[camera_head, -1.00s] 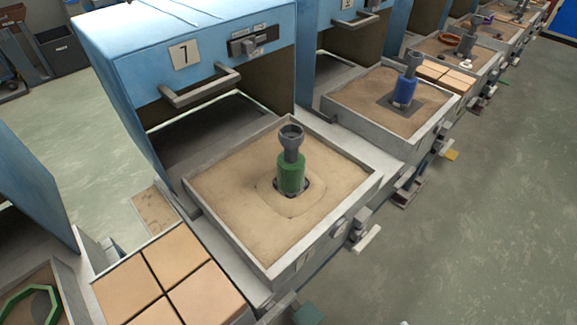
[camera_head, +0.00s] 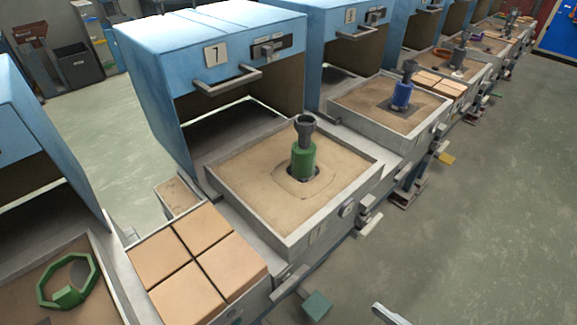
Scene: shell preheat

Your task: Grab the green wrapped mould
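The green wrapped mould (camera_head: 303,160) stands upright in a dark hole in the sand of a tray (camera_head: 288,246) in front of the blue furnace marked 7. It has a green band around its body and a dark grey, cup-like top. Nothing touches it from above. A grey piece at the bottom edge, right of centre, may be part of my arm, but I cannot tell. My gripper does not show clearly in the head view.
Blue furnace 7 (camera_head: 200,45) stands open behind the tray. Tan blocks (camera_head: 205,228) lie left of it, and a green octagonal ring (camera_head: 88,268) lies further left. A blue-banded mould (camera_head: 402,95) stands in the neighbouring tray. The floor (camera_head: 480,220) at right is mostly clear.

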